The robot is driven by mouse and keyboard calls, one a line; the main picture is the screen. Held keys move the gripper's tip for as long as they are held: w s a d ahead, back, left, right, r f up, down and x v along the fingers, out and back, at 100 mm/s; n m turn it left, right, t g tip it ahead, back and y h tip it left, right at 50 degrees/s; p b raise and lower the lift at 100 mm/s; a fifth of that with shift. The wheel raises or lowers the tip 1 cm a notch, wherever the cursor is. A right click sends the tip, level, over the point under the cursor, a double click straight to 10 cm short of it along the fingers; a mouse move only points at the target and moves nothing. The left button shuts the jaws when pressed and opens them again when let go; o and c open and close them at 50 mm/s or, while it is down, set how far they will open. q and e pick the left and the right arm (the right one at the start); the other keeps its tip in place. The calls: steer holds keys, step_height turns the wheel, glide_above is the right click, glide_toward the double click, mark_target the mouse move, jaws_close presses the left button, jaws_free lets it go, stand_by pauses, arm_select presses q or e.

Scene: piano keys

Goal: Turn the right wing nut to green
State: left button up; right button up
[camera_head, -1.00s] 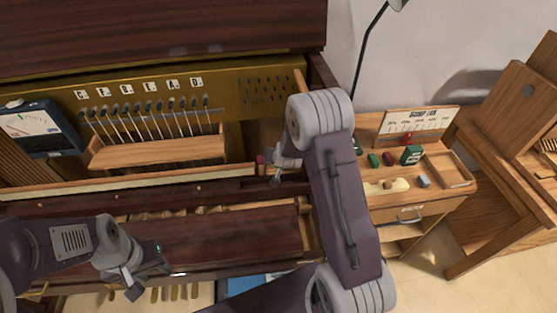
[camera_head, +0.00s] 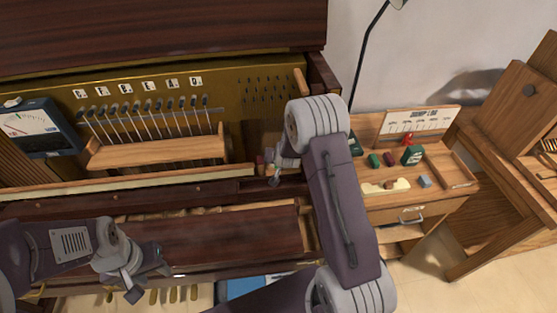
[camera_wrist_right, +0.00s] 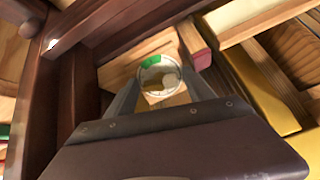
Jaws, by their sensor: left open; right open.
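In the right wrist view a round dial (camera_wrist_right: 147,64) with a pale rim and a green arc at its upper left sits on light wood. A pale, brass-coloured wing nut (camera_wrist_right: 166,79) lies inside the ring; its exact angle is hard to tell. My right gripper (camera_wrist_right: 160,92) is open, with one finger on each side of the dial; I cannot tell whether they touch anything. In the head view the right gripper (camera_head: 276,171) is small at the piano's right end, and the dial is not discernible there. My left gripper (camera_head: 143,284) is open and empty over the piano's front.
A red-ended block (camera_wrist_right: 192,38) is close beside the dial, and a dark wooden wall (camera_wrist_right: 62,75) stands to its left. The piano's hammer rail (camera_head: 160,152) is left of my right arm. A side table (camera_head: 460,180) with small items stands at right.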

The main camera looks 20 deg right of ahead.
steer(key=shift+s+a+r, duration=0.1)
steer(key=shift+s+r, duration=0.3)
steer(key=shift+r, duration=0.1)
steer(key=c, duration=1.1)
steer(key=shift+o, duration=0.2)
steer(key=shift+p, duration=0.4)
steer(key=n+p, duration=0.2)
steer(key=shift+r+n, duration=0.15)
steer(key=shift+n, duration=0.15)
steer(key=shift+f+n, duration=0.2)
steer(key=shift+n, duration=0.4)
